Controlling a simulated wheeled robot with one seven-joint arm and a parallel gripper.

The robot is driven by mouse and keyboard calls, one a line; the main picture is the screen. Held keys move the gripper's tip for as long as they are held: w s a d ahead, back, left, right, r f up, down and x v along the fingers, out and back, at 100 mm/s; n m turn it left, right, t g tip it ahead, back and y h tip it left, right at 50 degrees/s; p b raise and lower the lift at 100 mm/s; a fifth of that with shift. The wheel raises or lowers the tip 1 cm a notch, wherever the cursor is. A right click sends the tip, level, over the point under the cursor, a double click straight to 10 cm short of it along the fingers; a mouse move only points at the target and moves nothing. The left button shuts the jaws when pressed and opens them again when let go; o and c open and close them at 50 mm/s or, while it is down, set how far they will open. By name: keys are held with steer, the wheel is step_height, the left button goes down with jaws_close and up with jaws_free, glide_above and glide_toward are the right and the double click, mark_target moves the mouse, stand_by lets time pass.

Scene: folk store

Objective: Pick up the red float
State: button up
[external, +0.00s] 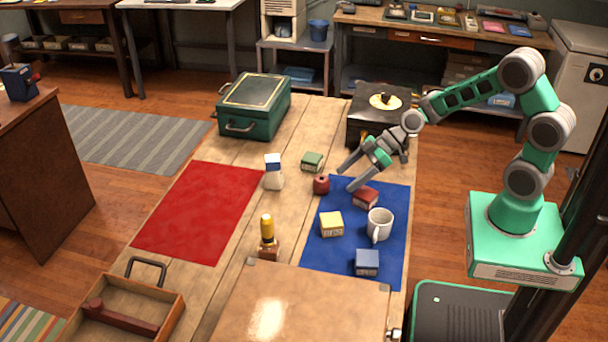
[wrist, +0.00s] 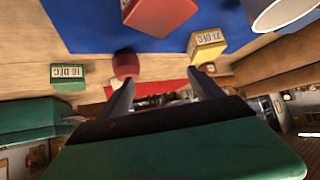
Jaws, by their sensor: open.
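The red float (external: 321,184) is a small, dark red, rounded piece standing on the wooden table by the upper left edge of the blue mat. It also shows in the wrist view (wrist: 126,62), just beyond the tip of the left finger. My gripper (external: 346,180) is open and empty, a little to the right of the float in the external view. In the wrist view its two fingers (wrist: 161,78) spread apart, with the float near the left fingertip and not between them. Whether finger and float touch cannot be told.
On the blue mat (external: 313,254) are a red block (external: 366,198), a yellow block (external: 331,224), a white mug (external: 380,225) and a blue block (external: 367,262). The red mat (external: 200,212) is bare.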

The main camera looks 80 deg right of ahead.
mark_target(322, 183)
steer(key=d+f+t, duration=0.1)
steer(key=w+d+f+t, duration=0.1)
steer(key=d+f, duration=0.1)
steer(key=w+d+f+t+b, duration=0.1)
steer(key=d, duration=0.1)
steer(key=shift+w+d+f+m+y, duration=0.15)
steer(key=shift+f+m+y, duration=0.15)
steer(key=shift+f, duration=0.1)
steer(key=shift+w+d+t, duration=0.1)
steer(key=shift+w+t, duration=0.2)
steer(key=shift+t, duration=0.1)
steer(key=x, duration=0.2)
steer(key=p+x, duration=0.1)
steer(key=x, duration=0.4)
steer(key=shift+w+r+p, duration=0.2)
steer(key=shift+r+p, duration=0.05)
steer(key=shift+p, duration=0.1)
steer(key=shift+c, duration=0.4)
steer(key=c, duration=1.4)
